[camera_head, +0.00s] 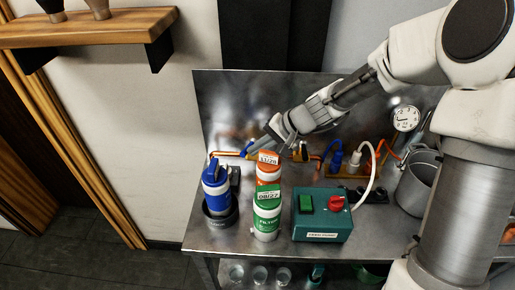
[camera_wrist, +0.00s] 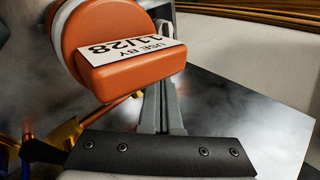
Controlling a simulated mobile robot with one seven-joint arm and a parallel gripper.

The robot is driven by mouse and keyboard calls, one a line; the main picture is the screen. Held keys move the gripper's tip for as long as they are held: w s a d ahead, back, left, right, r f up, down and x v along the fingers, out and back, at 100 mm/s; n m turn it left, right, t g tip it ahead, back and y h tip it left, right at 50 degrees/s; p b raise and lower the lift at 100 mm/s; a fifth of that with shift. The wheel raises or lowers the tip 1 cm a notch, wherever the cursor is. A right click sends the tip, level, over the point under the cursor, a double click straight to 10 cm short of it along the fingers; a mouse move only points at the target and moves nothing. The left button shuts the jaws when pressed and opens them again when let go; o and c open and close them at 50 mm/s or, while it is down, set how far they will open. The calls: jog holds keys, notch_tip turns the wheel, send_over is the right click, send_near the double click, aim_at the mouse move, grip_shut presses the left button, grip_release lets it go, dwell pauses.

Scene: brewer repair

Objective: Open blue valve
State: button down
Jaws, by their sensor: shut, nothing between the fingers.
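In the wrist view the closed fingers (camera_wrist: 166,105) point away beside a large orange filter end (camera_wrist: 125,68) labelled "USE BY 11/28". The blue handle is not clearly visible there; brass piping (camera_wrist: 62,135) shows at lower left.
In front of the pipe stand a blue-and-white canister (camera_head: 215,190), a white filter (camera_head: 267,205) with orange and green bands, and a green switch box (camera_head: 322,216). A gauge (camera_head: 405,118), blue and orange hoses and a metal pot (camera_head: 418,182) are on the right.

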jog(key=shift+s+a+b, duration=0.1)
jog(key=shift+a+b, duration=0.25)
jog(key=shift+b, duration=0.1)
jog(key=shift+a+f+b, duration=0.1)
jog(key=shift+a+b, duration=0.7)
jog(key=shift+b, duration=0.15)
jog(key=a+b, duration=0.1)
jog(key=w+a+m+t+b, duration=0.1)
jog(key=a, duration=0.1)
jog(key=shift+w+m, duration=0.1)
jog(key=shift+m, duration=0.2)
jog(key=shift+w+a+b, duration=0.35)
jog(key=shift+w, duration=0.3)
jog(key=shift+r, duration=0.2)
